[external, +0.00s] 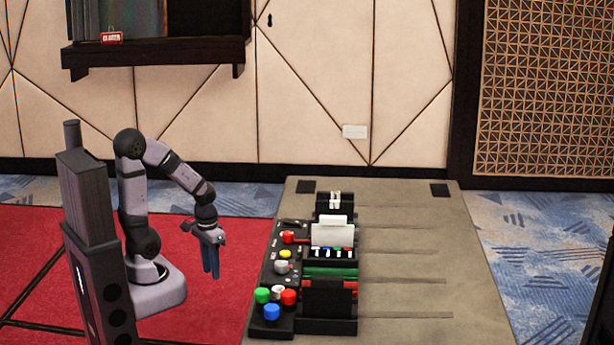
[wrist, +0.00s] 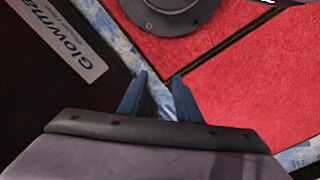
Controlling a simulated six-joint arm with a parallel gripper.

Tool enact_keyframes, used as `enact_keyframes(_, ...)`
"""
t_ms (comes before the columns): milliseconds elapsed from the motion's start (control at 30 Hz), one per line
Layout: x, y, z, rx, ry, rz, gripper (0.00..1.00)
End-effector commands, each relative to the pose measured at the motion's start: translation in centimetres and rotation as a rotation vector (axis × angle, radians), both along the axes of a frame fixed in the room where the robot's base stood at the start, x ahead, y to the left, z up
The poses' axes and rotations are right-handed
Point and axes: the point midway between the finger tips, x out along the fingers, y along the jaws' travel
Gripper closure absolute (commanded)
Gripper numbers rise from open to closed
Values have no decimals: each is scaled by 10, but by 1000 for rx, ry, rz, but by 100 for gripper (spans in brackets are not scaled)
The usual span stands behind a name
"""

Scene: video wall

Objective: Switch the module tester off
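A dark device (external: 268,275) with coloured controls stands on the near left part of the grey table; it looks like the module tester, but no label is readable. A red knob or lever (external: 288,237) is near its top, with a yellow knob (external: 283,254) below. Green, white, red and blue buttons (external: 272,311) cluster at its lower end. My gripper (external: 211,275) hangs pointing down, left of the device and apart from it. In the wrist view my gripper (wrist: 158,88) has its two blue fingers apart with nothing between them. Which control is the power switch cannot be told.
Beside the controls are a rack with white cards (external: 333,235) and a dark block (external: 327,297). The table's right side (external: 420,270) is clear. A tall dark cabinet (external: 92,240) stands left of my arm; a dark panel with a white label (wrist: 75,45) fills the wrist view's left.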

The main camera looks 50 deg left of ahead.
Motion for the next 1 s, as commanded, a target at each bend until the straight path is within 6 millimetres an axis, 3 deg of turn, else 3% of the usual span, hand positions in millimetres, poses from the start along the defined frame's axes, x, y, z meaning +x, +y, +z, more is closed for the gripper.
enact_keyframes(433,0,0,0,0,0,0,69)
enact_keyframes(467,0,0,0,0,0,0,71)
enact_keyframes(600,0,0,0,0,0,0,100)
enact_keyframes(1000,0,0,0,0,0,0,100)
